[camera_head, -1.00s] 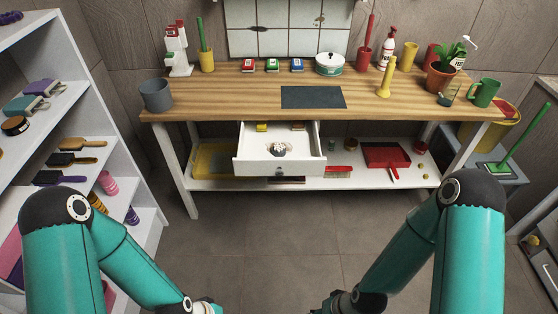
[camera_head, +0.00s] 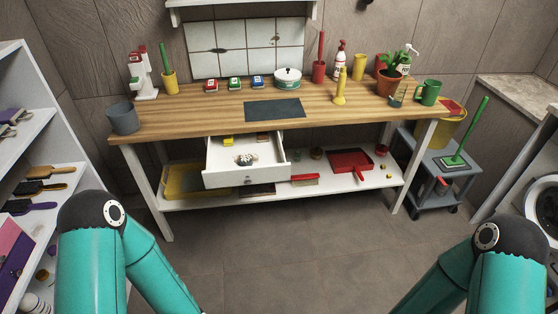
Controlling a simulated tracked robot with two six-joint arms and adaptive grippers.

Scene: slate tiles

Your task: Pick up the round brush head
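The open drawer (camera_head: 217,166) under the wooden workbench holds a small round object with a pale and dark top (camera_head: 245,159), which looks like the round brush head. It lies near the middle of the drawer floor, with a yellow item (camera_head: 228,140) behind it at the back left. The object is too small to make out bristles. My two teal arms enter from the bottom left and bottom right, but both grippers are below the picture edge. Neither gripper is near the drawer in view.
The workbench (camera_head: 185,118) carries a grey cup (camera_head: 123,117), a dark mat (camera_head: 274,109), bottles and a potted plant. The lower shelf holds a red dustpan (camera_head: 350,161). A white shelf unit (camera_head: 27,127) stands left, a grey trolley (camera_head: 436,157) right. Floor before the bench is clear.

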